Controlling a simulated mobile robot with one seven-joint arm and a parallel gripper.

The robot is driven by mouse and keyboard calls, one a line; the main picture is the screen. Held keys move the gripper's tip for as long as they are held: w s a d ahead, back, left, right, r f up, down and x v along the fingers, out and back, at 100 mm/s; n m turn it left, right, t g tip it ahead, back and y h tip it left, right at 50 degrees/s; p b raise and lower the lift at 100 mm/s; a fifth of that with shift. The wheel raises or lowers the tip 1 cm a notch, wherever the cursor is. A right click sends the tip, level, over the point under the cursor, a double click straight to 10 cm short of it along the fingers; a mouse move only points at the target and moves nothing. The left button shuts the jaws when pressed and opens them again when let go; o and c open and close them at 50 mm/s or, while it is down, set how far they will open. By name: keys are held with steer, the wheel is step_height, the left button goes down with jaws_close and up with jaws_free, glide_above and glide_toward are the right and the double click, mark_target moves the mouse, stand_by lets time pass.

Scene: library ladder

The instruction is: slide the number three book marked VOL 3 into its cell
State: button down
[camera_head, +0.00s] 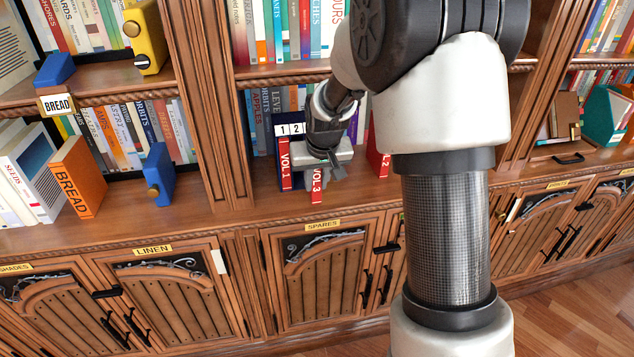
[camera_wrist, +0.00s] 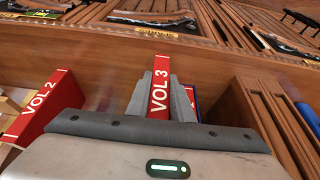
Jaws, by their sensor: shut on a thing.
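The red VOL 3 book (camera_head: 317,185) is held upright in my gripper (camera_head: 322,172), its spine facing out. In the wrist view the VOL 3 spine (camera_wrist: 159,88) stands between the two grey fingers, which are shut on it. It is at the dark blue holder (camera_head: 291,118) on the middle shelf, whose cells show labels 1 and 2. The red VOL 1 book (camera_head: 285,165) stands in the cell under label 1, left of VOL 3. My gripper and wrist hide the rest of the holder, so I cannot tell how deep VOL 3 is.
A red VOL 2 book (camera_head: 378,155) stands to the right of my gripper, apart from it; it also shows at left in the wrist view (camera_wrist: 45,105). A wooden upright (camera_head: 205,110) bounds the bay at left. The SPARES cupboard (camera_head: 318,275) lies below the shelf edge.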

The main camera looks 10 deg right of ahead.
steer(key=shift+w, duration=0.55)
steer(key=shift+w, duration=0.3)
steer(key=shift+w+p, duration=0.45)
steer(key=shift+w, duration=0.8)
steer(key=c, duration=1.5)
jaws_free()
steer(key=p+v, duration=0.1)
steer(key=v, duration=1.6)
steer(key=shift+r+p, duration=0.25)
steer(key=shift+p, duration=0.15)
